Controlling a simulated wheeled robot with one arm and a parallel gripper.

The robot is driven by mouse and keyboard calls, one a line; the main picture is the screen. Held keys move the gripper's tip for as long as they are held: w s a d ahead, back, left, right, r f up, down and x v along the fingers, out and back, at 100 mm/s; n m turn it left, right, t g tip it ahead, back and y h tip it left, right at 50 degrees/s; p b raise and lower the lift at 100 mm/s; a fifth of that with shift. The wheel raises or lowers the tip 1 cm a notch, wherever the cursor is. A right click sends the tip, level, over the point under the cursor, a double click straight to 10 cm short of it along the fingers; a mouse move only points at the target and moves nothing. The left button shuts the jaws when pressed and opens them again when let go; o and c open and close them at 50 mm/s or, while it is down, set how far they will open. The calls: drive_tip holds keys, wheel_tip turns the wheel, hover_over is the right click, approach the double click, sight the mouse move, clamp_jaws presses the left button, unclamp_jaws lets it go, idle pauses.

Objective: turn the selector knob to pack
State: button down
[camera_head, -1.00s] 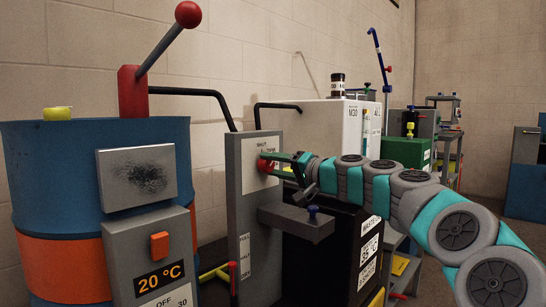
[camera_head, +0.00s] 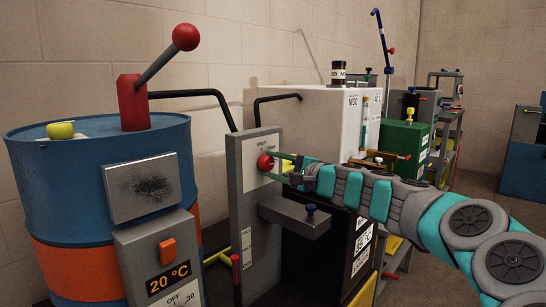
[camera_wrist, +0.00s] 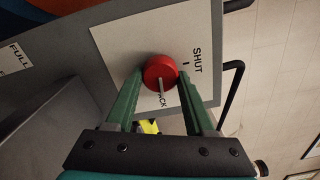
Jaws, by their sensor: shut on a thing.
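The selector knob (camera_head: 265,163) is a round red knob on a white label plate on the grey upright panel (camera_head: 241,200). In the wrist view the knob (camera_wrist: 160,70) sits between the two green fingers of my gripper (camera_wrist: 161,76), which is shut on it. Its pale pointer (camera_wrist: 161,87) points down in that view, towards a partly covered word ending in "ACK". The word "SHUT" (camera_wrist: 197,60) stands to the right of the knob there. In the head view my gripper (camera_head: 281,164) reaches the knob from the right.
A grey shelf (camera_head: 294,215) with a blue knob juts out below my gripper. A blue and orange drum (camera_head: 40,180) with a red lever (camera_head: 165,55) stands at left. A white cabinet (camera_head: 325,120) stands behind my arm.

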drive_tip(key=shift+m+p, duration=0.4)
drive_tip(key=shift+m, duration=0.2)
drive_tip(key=shift+c, duration=1.3)
unclamp_jaws()
drive_tip(key=b+v, duration=0.1)
drive_tip(key=v, duration=0.6)
drive_tip(key=shift+s+d, duration=0.25)
drive_tip(key=shift+d, duration=0.1)
